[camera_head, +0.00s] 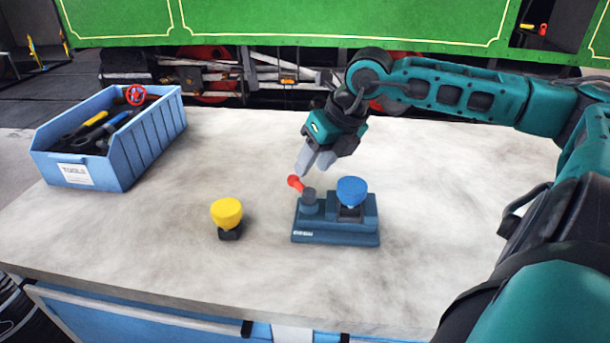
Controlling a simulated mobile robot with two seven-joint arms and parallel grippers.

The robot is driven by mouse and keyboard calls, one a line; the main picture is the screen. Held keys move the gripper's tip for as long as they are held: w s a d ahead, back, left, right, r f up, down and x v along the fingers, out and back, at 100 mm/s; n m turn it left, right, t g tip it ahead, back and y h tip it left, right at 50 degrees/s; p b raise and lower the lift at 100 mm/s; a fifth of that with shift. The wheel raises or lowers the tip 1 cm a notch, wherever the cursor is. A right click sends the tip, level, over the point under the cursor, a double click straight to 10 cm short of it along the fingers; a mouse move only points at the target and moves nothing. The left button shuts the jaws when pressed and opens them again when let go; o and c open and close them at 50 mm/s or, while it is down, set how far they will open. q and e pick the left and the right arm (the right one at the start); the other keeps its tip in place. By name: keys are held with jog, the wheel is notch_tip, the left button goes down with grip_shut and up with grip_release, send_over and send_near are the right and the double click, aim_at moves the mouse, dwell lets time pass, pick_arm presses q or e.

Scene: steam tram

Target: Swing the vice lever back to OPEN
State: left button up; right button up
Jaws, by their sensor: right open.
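The vice (335,237) is a dark blue block on the bench, left of my right arm. Its lever has a red knob (295,183) and sticks out up and to the left from a dark post (309,203). A blue-topped piece (352,190) sits on the vice's right part. My right gripper (312,168) is open and empty, its pale fingers pointing down just above and behind the red knob. I cannot tell whether they touch it. My left gripper is not in view.
A yellow-topped piece on a dark base (227,215) stands left of the vice. A blue tool bin (149,133) holding tools is at the back left. The pale bench top (130,235) is otherwise clear. A green steam tram (300,20) stands behind.

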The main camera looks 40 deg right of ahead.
aim_at(301, 184)
jog(key=shift+p+x, duration=0.35)
jog(key=shift+x, duration=2.3)
grip_shut()
